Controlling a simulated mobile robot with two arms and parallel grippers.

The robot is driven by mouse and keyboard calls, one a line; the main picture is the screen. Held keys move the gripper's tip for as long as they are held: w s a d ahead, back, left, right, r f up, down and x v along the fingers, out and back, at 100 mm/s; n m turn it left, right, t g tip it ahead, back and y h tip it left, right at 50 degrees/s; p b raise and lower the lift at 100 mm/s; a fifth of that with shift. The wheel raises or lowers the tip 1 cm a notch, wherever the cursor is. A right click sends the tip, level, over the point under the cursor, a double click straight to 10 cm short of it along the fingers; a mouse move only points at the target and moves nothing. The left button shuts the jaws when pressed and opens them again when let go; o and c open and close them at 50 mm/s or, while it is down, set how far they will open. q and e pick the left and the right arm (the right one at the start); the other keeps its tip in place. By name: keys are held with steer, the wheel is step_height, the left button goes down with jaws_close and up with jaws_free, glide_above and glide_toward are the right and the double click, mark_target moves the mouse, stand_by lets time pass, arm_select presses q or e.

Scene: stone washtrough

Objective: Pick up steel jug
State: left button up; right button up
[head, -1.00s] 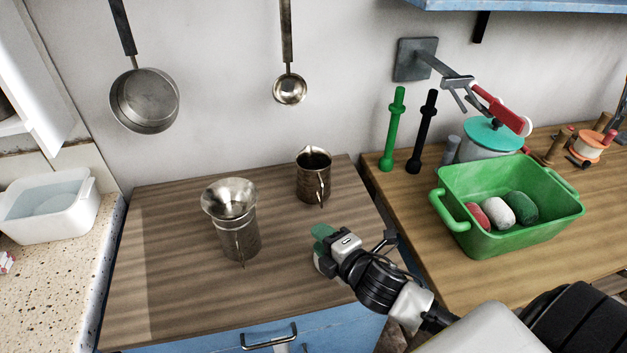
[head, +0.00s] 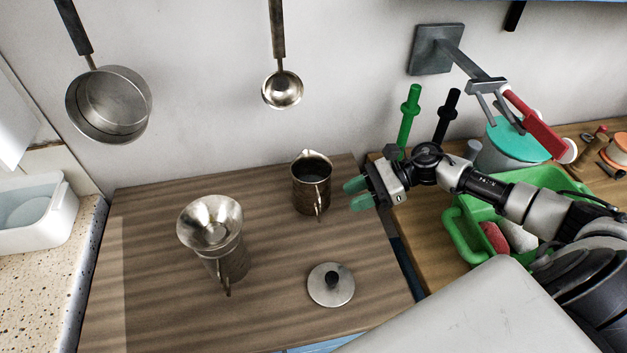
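A dark, shiny steel jug (head: 312,190) stands upright near the back of the dark wooden worktop, its handle facing the front. A second metal vessel (head: 228,262) with a handle stands to its left, with a wide steel funnel (head: 210,222) in its mouth. My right gripper (head: 358,193) is just right of the steel jug. Its two green fingertips are apart, point left at the jug, and hold nothing. A small gap seems to show between fingertips and jug. My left gripper is not in view.
A round steel lid (head: 331,295) with a black knob lies on the worktop in front of the jug. A pan (head: 108,105) and a ladle (head: 282,90) hang on the wall. A green tub (head: 463,228) is at right, partly hidden by my arm.

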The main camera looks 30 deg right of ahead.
mark_target(322, 208)
steer(key=x, duration=0.3)
steer(key=shift+p, duration=0.3)
steer(key=shift+w+a+p, duration=0.2)
steer(key=shift+a+p, duration=0.1)
steer(key=p+x, duration=0.1)
steer(key=x, duration=0.2)
steer(key=shift+a+f+p, duration=0.1)
steer(key=shift+a+p, duration=0.2)
steer(key=shift+p, duration=0.1)
steer(key=shift+w+a+f, duration=0.15)
steer(key=shift+a+f, duration=0.05)
steer(key=shift+a, duration=0.05)
steer(key=shift+f, duration=0.1)
steer(key=c, duration=0.5)
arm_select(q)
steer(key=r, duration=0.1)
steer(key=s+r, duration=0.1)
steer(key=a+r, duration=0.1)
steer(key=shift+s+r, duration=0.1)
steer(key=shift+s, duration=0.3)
arm_select(e)
jaws_close()
